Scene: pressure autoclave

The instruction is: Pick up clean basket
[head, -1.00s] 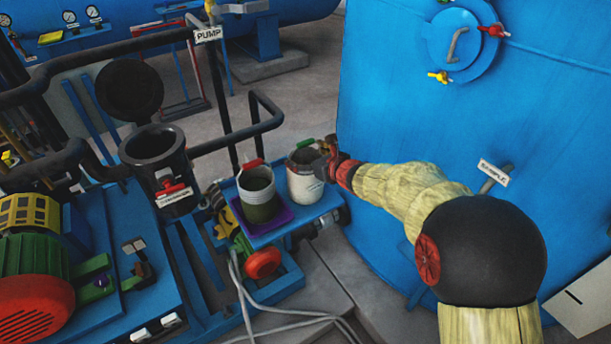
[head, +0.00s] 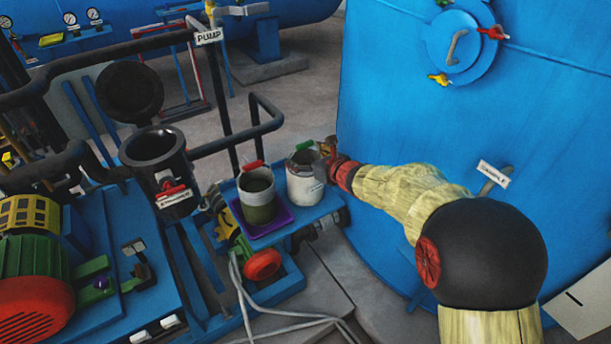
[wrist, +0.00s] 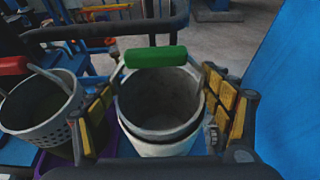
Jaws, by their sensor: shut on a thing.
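The clean basket (head: 303,186) is a light, pail-like vessel with a green handle, on the blue platform beside the tank. In the wrist view the basket (wrist: 165,148) stands upright, and I look down into its empty grey inside. My gripper (wrist: 160,100) is shut on it, with a yellow-padded finger on each side of its wall. In the head view my gripper (head: 322,163) reaches it from the right. I cannot tell whether its bottom, hidden from me, touches the platform.
A second basket (head: 259,213) with a red handle and dark green contents stands close on the left, on a purple tray (head: 265,227). The large blue tank (head: 420,130) is close on the right. Black pipe railing (head: 240,142) runs behind.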

